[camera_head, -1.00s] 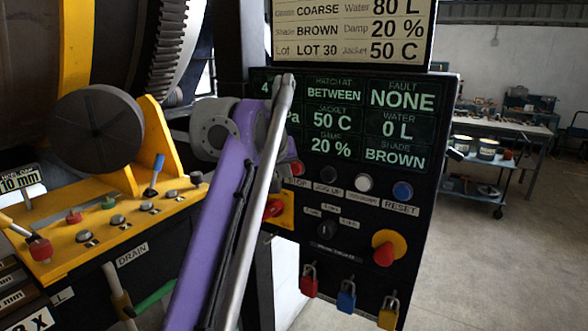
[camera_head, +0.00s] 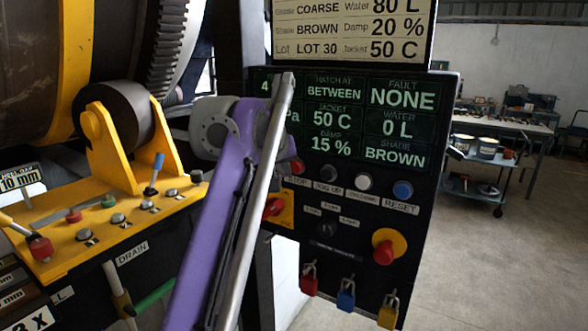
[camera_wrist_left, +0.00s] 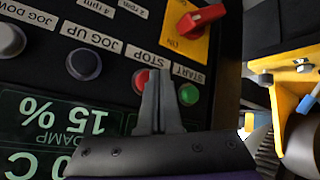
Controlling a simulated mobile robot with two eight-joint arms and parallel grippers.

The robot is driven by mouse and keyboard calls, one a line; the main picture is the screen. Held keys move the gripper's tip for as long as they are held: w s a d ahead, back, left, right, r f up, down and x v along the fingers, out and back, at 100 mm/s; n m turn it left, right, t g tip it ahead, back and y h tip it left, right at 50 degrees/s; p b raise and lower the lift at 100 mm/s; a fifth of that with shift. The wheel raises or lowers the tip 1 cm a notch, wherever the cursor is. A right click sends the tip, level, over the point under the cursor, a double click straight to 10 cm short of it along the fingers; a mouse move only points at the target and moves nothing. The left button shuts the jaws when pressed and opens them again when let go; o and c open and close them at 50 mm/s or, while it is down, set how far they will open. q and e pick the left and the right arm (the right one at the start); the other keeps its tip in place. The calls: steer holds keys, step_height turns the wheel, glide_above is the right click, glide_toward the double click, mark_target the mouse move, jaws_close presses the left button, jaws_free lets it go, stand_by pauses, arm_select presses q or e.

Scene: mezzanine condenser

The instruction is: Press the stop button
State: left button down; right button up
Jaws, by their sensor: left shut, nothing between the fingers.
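The red stop button (camera_wrist_left: 141,80) sits under the STOP label in the left wrist view, which shows the panel upside down. In the head view the red button (camera_head: 297,167) peeks out just right of my left arm. My left gripper (camera_wrist_left: 158,78) is shut and empty, its fingers in front of the panel between the stop button and the green start button (camera_wrist_left: 188,94). The fingers cover part of the stop button's edge; I cannot tell if they touch it. In the head view my arm hides the fingers. My right gripper is not in view.
The control panel (camera_head: 340,252) also carries a grey jog button (camera_wrist_left: 83,64), a red rotary switch (camera_wrist_left: 202,18), a red mushroom knob (camera_head: 383,252) and hanging padlocks. A yellow lever console (camera_head: 75,245) stands left. Open floor lies right, before a workbench (camera_head: 505,124).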

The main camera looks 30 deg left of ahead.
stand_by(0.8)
arm_select(q)
steer(key=shift+w+p, duration=0.3)
steer(key=shift+w, duration=0.25)
steer(key=shift+s, duration=0.15)
steer(key=shift+w, duration=0.5)
steer(key=shift+s, duration=0.2)
stand_by(0.5)
steer(key=shift+s, duration=0.7)
